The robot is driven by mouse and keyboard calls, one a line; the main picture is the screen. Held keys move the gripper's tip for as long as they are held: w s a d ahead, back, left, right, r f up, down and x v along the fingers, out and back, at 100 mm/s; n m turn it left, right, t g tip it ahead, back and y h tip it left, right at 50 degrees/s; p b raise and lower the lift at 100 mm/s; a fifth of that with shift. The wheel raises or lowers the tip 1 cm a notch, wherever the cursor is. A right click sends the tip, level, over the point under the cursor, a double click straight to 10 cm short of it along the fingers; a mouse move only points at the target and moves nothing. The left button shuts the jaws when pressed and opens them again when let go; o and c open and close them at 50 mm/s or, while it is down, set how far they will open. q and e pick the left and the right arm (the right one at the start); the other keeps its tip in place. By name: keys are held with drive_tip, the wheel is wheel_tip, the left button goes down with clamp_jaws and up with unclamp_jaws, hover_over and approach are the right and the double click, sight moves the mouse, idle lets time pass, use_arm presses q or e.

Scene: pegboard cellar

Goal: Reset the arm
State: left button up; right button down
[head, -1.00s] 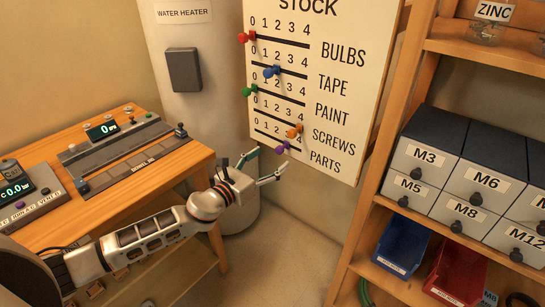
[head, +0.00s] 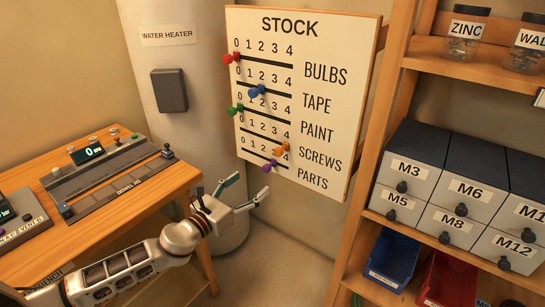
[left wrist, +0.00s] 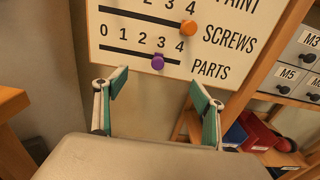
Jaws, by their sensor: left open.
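The white STOCK board (head: 330,60) hangs on the wall, with rows of numbered slots and coloured knobs. The red knob (head: 231,58) and green knob (head: 235,110) sit at the left ends, the blue knob (head: 256,91) partway along. The orange knob (left wrist: 188,28) is near 4 on SCREWS, and the purple knob (left wrist: 157,62) is under 3 on PARTS. My left gripper (head: 249,187) is open and empty, below the board's lower edge. In the left wrist view its two fingers (left wrist: 160,92) stand apart, with the purple knob beyond and above the gap. My right gripper is not in view.
A wooden bench (head: 165,202) with control panels stands at left, my left arm passing in front of it. A water heater (head: 193,117) is behind. A wooden shelf (head: 386,98) with labelled drawers (head: 464,190) and blue (head: 397,252) and red bins is at right.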

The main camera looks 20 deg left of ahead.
use_arm(q)
drive_tip(key=s+d+f+n+g+y, duration=0.1)
drive_tip(key=s+d+f+n+g, duration=0.1)
drive_tip(key=s+f+n, duration=1.1)
drive_tip(key=s+d+f+n+g+y, duration=0.2)
drive_tip(key=s+f+n, duration=1.1)
drive_tip(key=n, duration=0.9)
drive_tip(key=s+d+g, duration=0.1)
drive_tip(key=s+g, duration=0.1)
drive_tip(key=s, duration=0.1)
drive_tip(key=shift+n, duration=0.4)
idle(2.0)
